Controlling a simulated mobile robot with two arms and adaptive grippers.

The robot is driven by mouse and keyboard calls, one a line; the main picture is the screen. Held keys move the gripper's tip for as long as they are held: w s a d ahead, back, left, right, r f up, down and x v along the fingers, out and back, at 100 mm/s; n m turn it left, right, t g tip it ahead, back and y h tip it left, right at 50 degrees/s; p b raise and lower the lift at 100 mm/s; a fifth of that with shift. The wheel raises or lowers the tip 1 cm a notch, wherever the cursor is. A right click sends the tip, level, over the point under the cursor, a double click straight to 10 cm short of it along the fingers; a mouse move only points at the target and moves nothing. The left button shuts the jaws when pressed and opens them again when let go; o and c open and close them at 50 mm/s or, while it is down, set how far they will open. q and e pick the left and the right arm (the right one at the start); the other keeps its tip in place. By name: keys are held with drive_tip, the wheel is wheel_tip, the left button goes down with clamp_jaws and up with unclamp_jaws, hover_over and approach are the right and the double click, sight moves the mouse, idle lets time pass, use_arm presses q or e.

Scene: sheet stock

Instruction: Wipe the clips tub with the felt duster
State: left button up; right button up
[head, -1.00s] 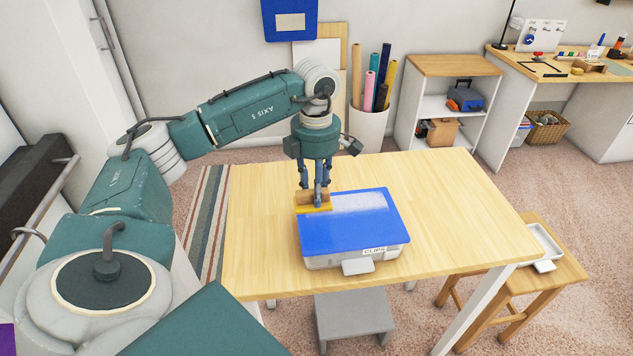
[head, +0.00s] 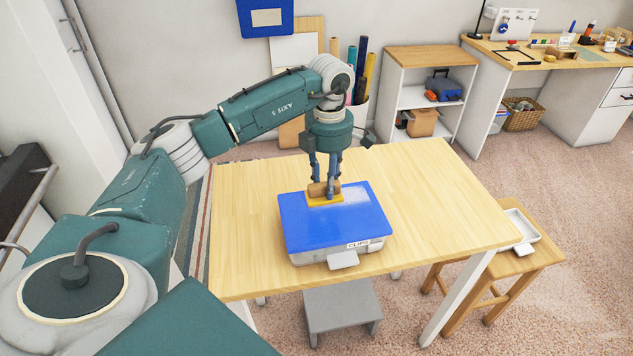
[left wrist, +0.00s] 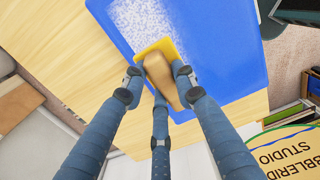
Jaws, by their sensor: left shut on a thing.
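The clips tub (head: 335,228) is a pale box with a blue lid and a "CLIPS" label, standing on the wooden table. A white speckled patch of dust (head: 356,194) lies on its lid, right of the duster; the patch also shows in the left wrist view (left wrist: 140,25). The rest of the visible lid is plain blue. The felt duster (head: 325,199) has a wooden handle and a yellow pad; it also shows in the left wrist view (left wrist: 167,76). My left gripper (head: 325,186) points down, shut on the handle, with the pad at the lid's far part. My right gripper is out of view.
The table (head: 440,205) is clear around the tub. A wooden stool (head: 530,262) with a white tray (head: 522,228) stands at the right. A grey step stool (head: 343,308) is in front, low down. Shelves (head: 430,90) and a desk stand behind.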

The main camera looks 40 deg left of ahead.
sight(334, 209)
use_arm(q)
drive_tip(key=shift+w+d, duration=1.45)
drive_tip(key=shift+w, duration=0.25)
drive_tip(key=shift+w+d, duration=1.4)
drive_tip(key=shift+w, duration=0.3)
drive_tip(key=shift+s, duration=0.1)
drive_tip(key=shift+s+a+p, duration=0.25)
drive_tip(key=shift+s+p, duration=0.05)
drive_tip(key=shift+s, duration=0.85)
drive_tip(key=shift+s+a+p, duration=0.25)
drive_tip(key=shift+s, duration=0.85)
drive_tip(key=shift+s+a, duration=0.2)
drive_tip(key=shift+s, duration=0.95)
drive_tip(key=shift+s+a, duration=0.15)
drive_tip(key=shift+s, duration=1)
drive_tip(key=shift+r, duration=0.1)
